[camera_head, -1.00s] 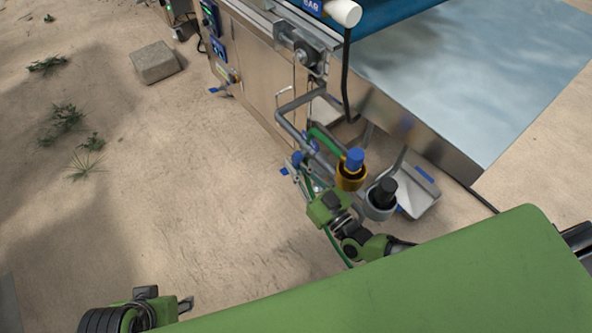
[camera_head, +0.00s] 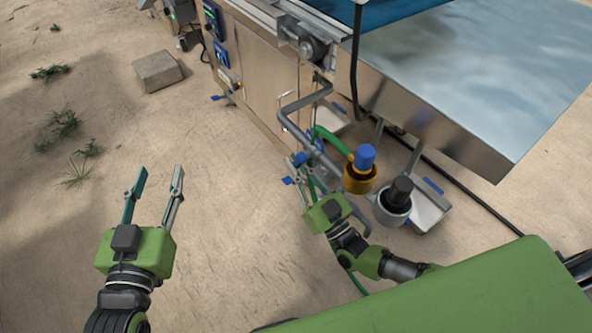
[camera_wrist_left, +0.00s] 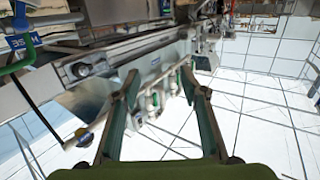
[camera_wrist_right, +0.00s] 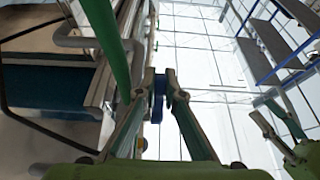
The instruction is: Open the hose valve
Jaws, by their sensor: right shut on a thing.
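The hose valve's blue handle (camera_head: 300,159) shows beside the grey pipe frame at the machine's near corner. My right gripper (camera_head: 296,176) reaches it from below, its fingers partly blurred together with the valve. In the right wrist view a blue piece (camera_wrist_right: 158,88) sits between my right fingertips, which are closed on it. A green hose (camera_head: 330,139) runs close by, and it passes large at the left of the right wrist view (camera_wrist_right: 112,45). My left gripper (camera_head: 158,178) is open and empty over bare sand, well left of the valve.
A blue-capped brass canister (camera_head: 359,178) and a black-capped grey one (camera_head: 394,206) stand right of my right gripper. The grey pipe frame (camera_head: 300,104) and steel cabinet (camera_head: 262,85) lie behind. A stone block (camera_head: 157,71) rests on open sand at left.

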